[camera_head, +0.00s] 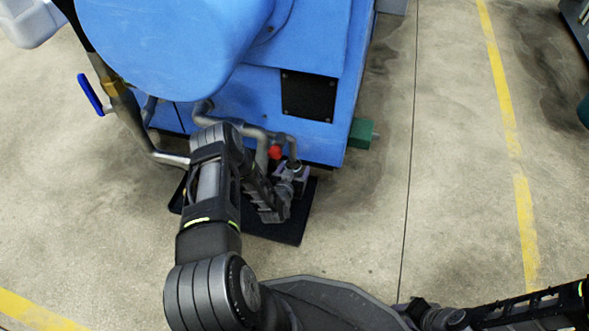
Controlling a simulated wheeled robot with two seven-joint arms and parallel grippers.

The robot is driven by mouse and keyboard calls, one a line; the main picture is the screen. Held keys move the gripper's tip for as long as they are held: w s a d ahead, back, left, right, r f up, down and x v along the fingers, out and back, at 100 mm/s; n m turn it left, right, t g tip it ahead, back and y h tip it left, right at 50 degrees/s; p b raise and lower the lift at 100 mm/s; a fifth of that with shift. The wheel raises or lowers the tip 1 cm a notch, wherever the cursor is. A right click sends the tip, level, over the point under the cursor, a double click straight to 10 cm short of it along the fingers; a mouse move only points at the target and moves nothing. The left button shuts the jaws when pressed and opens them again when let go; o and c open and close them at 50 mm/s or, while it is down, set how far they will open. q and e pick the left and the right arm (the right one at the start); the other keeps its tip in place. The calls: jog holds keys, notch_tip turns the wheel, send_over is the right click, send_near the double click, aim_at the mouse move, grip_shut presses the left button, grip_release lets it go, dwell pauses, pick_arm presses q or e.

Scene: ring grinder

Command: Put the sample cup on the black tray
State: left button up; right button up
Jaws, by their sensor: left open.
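The black tray (292,228) lies on the floor against the foot of the blue machine, partly covered by my left arm. My left gripper (293,174) is over the tray's back right part, below the red knob. It is open. A small pale grey-violet piece (304,171) shows beside its fingertips; I cannot tell whether this is the sample cup or whether it touches the tray. No other cup can be made out. Part of my right arm shows at the lower right, far from the tray; its fingers cannot be made out.
The blue machine (262,100) stands directly behind the tray. Grey pipes (262,150) with a red knob (275,152) hang close to my left gripper. A green block (361,134) juts out at the machine's right. The concrete floor right of the tray is clear.

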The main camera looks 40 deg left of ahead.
pick_arm(q)
jog(key=shift+s+r, duration=0.1)
jog(key=shift+r, duration=0.1)
jog(key=p+v, duration=0.6)
jog(key=v, duration=0.5)
jog(key=shift+s+d, duration=0.2)
jog(key=shift+s, duration=0.2)
